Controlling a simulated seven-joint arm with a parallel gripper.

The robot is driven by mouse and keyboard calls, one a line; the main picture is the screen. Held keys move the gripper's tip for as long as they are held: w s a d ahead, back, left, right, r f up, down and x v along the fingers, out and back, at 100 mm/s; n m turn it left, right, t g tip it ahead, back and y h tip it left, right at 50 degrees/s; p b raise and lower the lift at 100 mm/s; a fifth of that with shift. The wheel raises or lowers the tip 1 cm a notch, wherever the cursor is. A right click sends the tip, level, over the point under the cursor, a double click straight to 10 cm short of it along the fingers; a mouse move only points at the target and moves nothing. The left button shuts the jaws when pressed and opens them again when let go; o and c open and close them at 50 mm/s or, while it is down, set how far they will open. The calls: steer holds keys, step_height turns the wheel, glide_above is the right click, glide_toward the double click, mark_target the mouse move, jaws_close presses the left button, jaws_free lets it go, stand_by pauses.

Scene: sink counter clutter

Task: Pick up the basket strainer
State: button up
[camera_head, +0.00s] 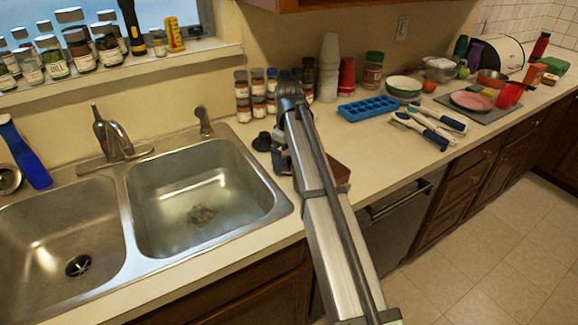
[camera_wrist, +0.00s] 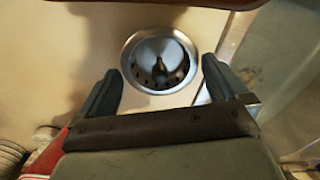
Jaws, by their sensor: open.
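The basket strainer (camera_wrist: 158,58) is a round, shiny metal cup with a wide rim, holes around its inside and a dark centre post. It sits on the beige counter in the wrist view. My gripper (camera_wrist: 160,68) is open, with one dark finger on each side of the strainer's near part. The fingers appear apart from its rim, and I cannot tell the exact height gap. In the head view my gripper (camera_head: 283,160) is over the counter just right of the right sink basin, mostly hidden by my arm. I cannot make out the strainer there.
A brown block (camera_head: 338,173) lies right beside my arm. Spice jars (camera_head: 257,97) stand behind the gripper, and a small black object (camera_head: 262,141) lies to its left. The right sink basin (camera_head: 200,195) is close on the left. A blue ice tray (camera_head: 368,108) lies farther right.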

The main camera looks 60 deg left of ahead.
steer(key=shift+f, duration=0.45)
steer(key=shift+c, duration=0.3)
steer(key=c, duration=0.6)
